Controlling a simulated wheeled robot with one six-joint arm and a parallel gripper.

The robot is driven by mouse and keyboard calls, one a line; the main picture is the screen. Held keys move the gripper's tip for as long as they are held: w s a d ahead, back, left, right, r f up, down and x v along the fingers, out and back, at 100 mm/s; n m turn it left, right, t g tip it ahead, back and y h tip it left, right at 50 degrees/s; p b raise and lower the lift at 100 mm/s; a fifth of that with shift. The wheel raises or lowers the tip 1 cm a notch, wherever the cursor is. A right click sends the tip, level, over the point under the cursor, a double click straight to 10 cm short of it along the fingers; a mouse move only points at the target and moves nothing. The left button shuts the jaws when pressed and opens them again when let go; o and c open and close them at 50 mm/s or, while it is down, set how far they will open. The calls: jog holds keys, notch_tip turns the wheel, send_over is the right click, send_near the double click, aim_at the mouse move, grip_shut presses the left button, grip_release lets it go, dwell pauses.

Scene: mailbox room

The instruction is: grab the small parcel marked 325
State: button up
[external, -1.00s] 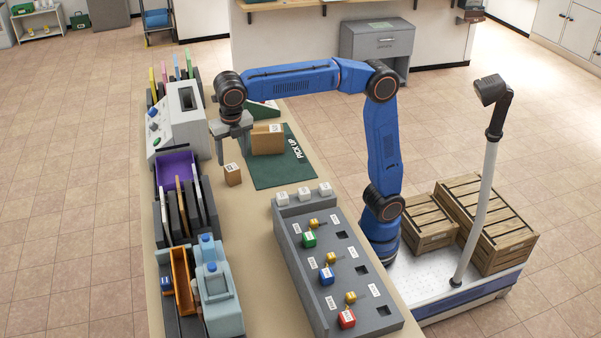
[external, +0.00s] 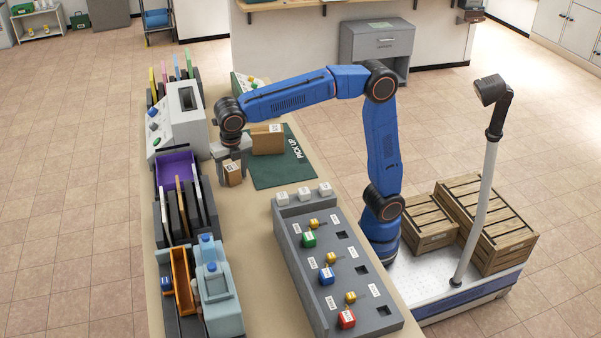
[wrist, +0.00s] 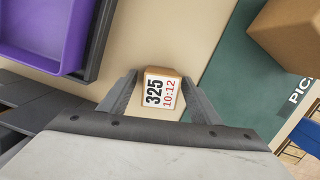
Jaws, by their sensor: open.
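The small parcel (external: 233,175) is a brown box standing on the counter, left of the green pick-up mat. In the wrist view the parcel (wrist: 161,92) shows a white label reading 325 and 10:12. My gripper (external: 232,170) is lowered over it with the fingers on either side. In the wrist view my gripper (wrist: 160,98) is open, with the parcel between its two fingers. I cannot tell whether either finger touches it.
A larger brown parcel (external: 267,140) stands on the green mat (external: 283,172), close by on the right. A purple bin (external: 176,167) is to the left. A grey board with coloured blocks (external: 290,232) lies nearer the camera. Bare counter surrounds the small parcel.

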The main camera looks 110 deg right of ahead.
jog(key=c, duration=1.2)
jog(key=shift+r, duration=0.1)
